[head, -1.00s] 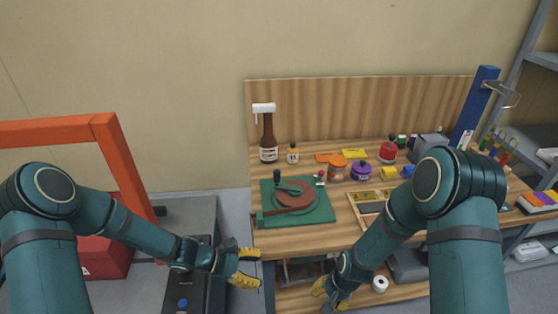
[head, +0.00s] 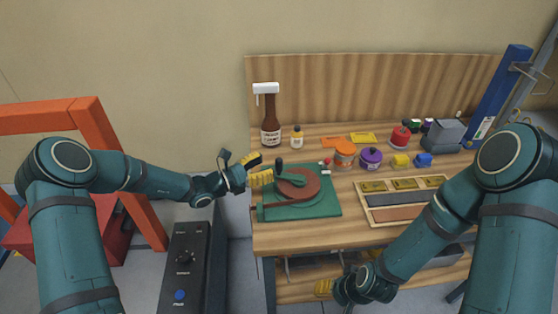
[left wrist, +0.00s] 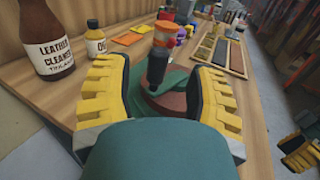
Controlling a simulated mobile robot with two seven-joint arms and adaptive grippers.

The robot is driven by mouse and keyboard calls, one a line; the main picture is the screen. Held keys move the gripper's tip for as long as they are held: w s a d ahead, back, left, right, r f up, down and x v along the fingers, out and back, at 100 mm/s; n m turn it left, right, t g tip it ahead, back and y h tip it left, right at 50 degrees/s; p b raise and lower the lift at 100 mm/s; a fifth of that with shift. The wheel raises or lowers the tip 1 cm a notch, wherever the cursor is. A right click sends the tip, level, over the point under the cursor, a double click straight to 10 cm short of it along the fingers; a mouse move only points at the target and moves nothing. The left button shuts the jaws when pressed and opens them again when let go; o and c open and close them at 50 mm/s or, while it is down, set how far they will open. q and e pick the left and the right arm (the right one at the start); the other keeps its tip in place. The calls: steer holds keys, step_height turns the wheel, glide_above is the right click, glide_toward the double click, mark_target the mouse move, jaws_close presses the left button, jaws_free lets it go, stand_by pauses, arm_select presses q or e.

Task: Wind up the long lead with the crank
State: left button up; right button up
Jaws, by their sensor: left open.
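The winder is a green board (head: 325,206) on the left of the bench, with a red-brown disc (head: 310,186) and a crank with a dark upright knob (head: 279,163). The knob also shows in the left wrist view (left wrist: 157,68). My left gripper (head: 264,169) is open at the knob's left; in the wrist view the knob stands between its spread yellow fingers (left wrist: 158,95), apart from both. I cannot tell the long lead apart from the red-brown band on the disc. My right gripper (head: 345,272) is low before the bench's front edge, its yellow fingers apart and seemingly empty.
A wood panel (head: 370,95) backs the bench.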

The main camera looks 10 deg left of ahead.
mark_target(279, 159)
arm_select(q)
steer(key=shift+x, duration=2.65)
steer(key=shift+w, duration=0.1)
steer(key=shift+c, duration=0.5)
jaws_close()
